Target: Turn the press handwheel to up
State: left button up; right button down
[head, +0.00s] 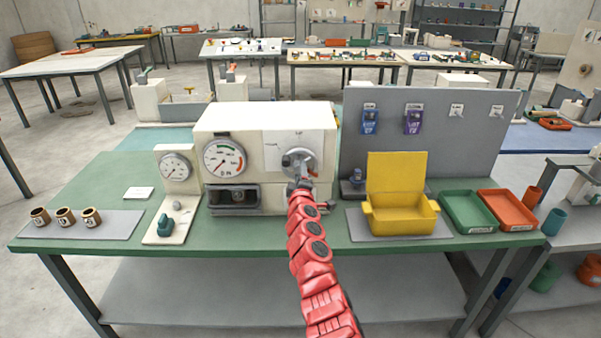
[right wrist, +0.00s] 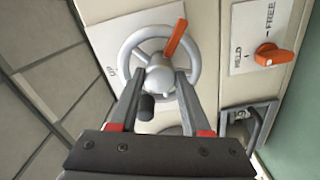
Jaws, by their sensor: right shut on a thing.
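The press handwheel (head: 299,161) is a grey wheel on a white plate on the front of the cream press (head: 262,118). In the right wrist view the wheel (right wrist: 194,65) has an orange pointer (right wrist: 176,38) that points up and right. An "UP" mark (right wrist: 113,71) is on the plate at the wheel's left, apart from the pointer. My right gripper (right wrist: 158,77) is shut on the wheel's hub; its fingers cover part of the hub and lower spokes. It also shows in the head view (head: 299,184). My left gripper is not in view.
In the right wrist view an orange lever (right wrist: 274,55) sits by a HELD/FREE plate.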

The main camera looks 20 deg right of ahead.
jog(key=n+p, duration=0.2)
jog(key=n, duration=2.3)
jog(key=shift+a, duration=0.1)
dwell(0.3)
jog(key=shift+c, duration=1.8)
grip_release()
jog(key=shift+r+p, duration=0.1)
jog(key=shift+p, duration=0.25)
